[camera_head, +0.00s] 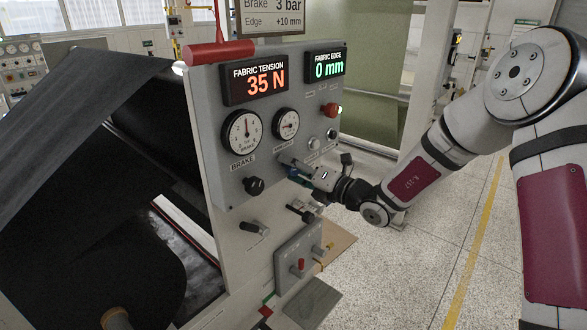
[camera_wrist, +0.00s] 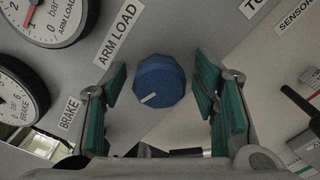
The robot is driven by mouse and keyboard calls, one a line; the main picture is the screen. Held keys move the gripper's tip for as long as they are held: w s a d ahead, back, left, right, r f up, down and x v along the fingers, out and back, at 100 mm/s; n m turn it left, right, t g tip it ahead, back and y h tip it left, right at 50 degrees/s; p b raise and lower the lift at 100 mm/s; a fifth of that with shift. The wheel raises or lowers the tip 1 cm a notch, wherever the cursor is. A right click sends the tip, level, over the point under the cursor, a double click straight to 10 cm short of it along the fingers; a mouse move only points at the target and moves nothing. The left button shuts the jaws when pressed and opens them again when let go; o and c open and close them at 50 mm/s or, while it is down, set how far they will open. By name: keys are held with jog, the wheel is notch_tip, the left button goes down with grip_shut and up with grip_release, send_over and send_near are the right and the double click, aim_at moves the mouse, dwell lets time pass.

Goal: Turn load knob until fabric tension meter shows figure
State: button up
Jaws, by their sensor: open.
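The blue arm load knob (camera_wrist: 160,82) shows in the wrist view beside the label ARM LOAD, with a white mark toward its lower left. My gripper (camera_head: 290,168) is at the grey panel (camera_head: 208,135) in the head view. In the wrist view, its green-padded fingers are open on both sides of the knob, with gaps visible on each side. The knob is mostly hidden by my gripper in the head view. The fabric tension meter (camera_head: 257,83) reads 35 N in orange.
The fabric edge display (camera_head: 327,66) reads 0 mm. A sign (camera_head: 270,12), cut off above, shows Brake 3 bar and Edge +10 mm. The brake knob (camera_head: 254,186), brake gauge (camera_head: 242,134), arm load gauge (camera_head: 286,123) and red button (camera_head: 329,110) are nearby. Open floor lies right.

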jog(key=shift+d, duration=0.1)
jog(key=v, duration=1.2)
jog(key=shift+s, duration=0.1)
